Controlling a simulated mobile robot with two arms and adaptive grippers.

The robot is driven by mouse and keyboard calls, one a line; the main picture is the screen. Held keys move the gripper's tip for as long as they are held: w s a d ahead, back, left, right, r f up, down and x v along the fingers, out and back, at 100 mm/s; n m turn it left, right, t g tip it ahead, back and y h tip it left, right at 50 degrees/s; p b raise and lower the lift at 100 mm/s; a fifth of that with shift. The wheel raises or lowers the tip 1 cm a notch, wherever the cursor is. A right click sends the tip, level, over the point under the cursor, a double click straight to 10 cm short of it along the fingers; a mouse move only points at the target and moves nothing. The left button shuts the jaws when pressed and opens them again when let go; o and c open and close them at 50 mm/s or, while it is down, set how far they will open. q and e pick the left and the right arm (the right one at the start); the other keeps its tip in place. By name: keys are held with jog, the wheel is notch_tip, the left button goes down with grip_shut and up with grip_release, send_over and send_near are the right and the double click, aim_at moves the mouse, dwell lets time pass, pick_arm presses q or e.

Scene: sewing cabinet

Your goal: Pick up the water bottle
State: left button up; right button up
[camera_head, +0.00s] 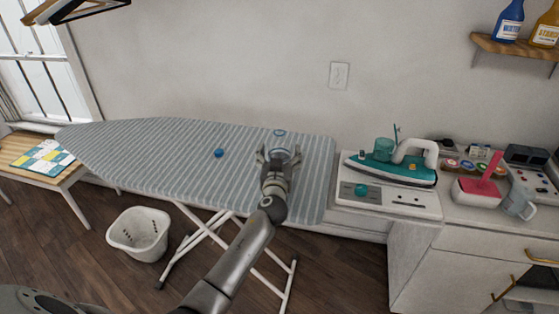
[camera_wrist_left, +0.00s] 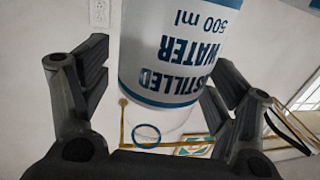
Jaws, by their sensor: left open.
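The water bottle (camera_wrist_left: 180,55) fills the middle of the left wrist view, with a white label reading "Distilled Water 500 ml" upside down and blue bands. In the head view the bottle (camera_head: 281,133) stands on the striped ironing board (camera_head: 180,150), partly hidden by my left gripper (camera_head: 279,156). My left gripper also shows in the left wrist view (camera_wrist_left: 155,95); it is open, with a finger on each side of the bottle. I cannot tell whether either finger touches it. My right gripper is not in view.
A teal iron (camera_head: 392,168) stands on the counter to the right. A white basket (camera_head: 138,236) sits on the floor. The board's left half is clear.

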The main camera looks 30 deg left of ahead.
pick_arm(q)
jog(key=shift+c, duration=0.2)
jog(key=c, duration=1.2)
jog(key=shift+c, duration=0.6)
jog(key=shift+r, duration=0.25)
